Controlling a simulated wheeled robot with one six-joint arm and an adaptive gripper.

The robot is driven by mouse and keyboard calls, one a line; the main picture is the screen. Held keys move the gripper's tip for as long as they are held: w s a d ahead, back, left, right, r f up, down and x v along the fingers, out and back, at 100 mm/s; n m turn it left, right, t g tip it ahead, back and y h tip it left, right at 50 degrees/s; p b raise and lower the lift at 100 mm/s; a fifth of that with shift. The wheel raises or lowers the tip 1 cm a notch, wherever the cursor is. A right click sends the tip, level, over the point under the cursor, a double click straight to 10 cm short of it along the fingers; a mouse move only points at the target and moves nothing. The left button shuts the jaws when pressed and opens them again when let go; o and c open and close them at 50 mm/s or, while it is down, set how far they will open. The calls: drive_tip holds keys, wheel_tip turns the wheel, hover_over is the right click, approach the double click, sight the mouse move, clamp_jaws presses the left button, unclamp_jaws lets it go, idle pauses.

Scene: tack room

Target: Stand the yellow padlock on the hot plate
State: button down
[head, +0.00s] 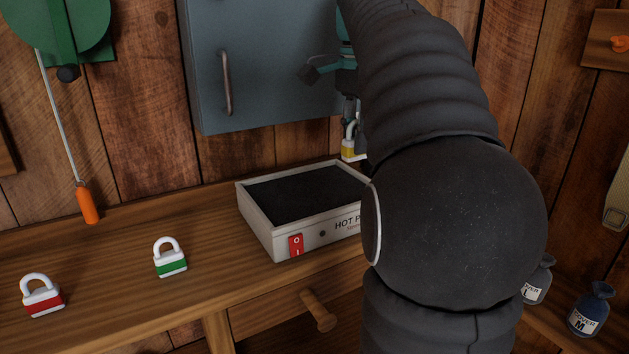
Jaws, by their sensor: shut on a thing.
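The yellow padlock (349,150) shows partly at the right edge of the cabinet, above the back right of the hot plate. It has a white shackle at the top and a yellow band. My gripper (350,112) is shut on it, mostly hidden behind my dark arm. The padlock hangs upright and seems clear of the plate. The hot plate (257,214) is a white box with a dark, bare top and a red switch on its front. My arm hides its right part.
A green padlock (170,259) and a red padlock (42,296) stand on the wooden bench (120,290) to the left. A grey cabinet (260,70) hangs behind the hot plate. An orange pull handle (87,204) hangs at the left. Small bags (590,310) sit at right.

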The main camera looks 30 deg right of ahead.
drive_tip(key=w+a+f, duration=0.1)
drive_tip(key=w, duration=0.1)
drive_tip(key=w+a+f, duration=0.2)
drive_tip(key=w, duration=0.1)
drive_tip(key=w+a+f, duration=0.1)
drive_tip(key=w+f, duration=0.1)
drive_tip(key=shift+w+a+f+b, duration=0.15)
drive_tip(key=shift+w+f+b, duration=0.05)
drive_tip(key=shift+w+b, duration=0.15)
drive_tip(key=shift+s+f+b, duration=0.1)
drive_tip(key=shift+f+b, duration=0.4)
drive_tip(key=shift+f, duration=1.4)
drive_tip(key=shift+f, duration=0.2)
drive_tip(key=c, duration=1)
unclamp_jaws()
drive_tip(key=shift+c, duration=0.2)
drive_tip(key=shift+r, duration=0.1)
wheel_tip(320, 180, up, 12)
drive_tip(key=p, duration=0.4)
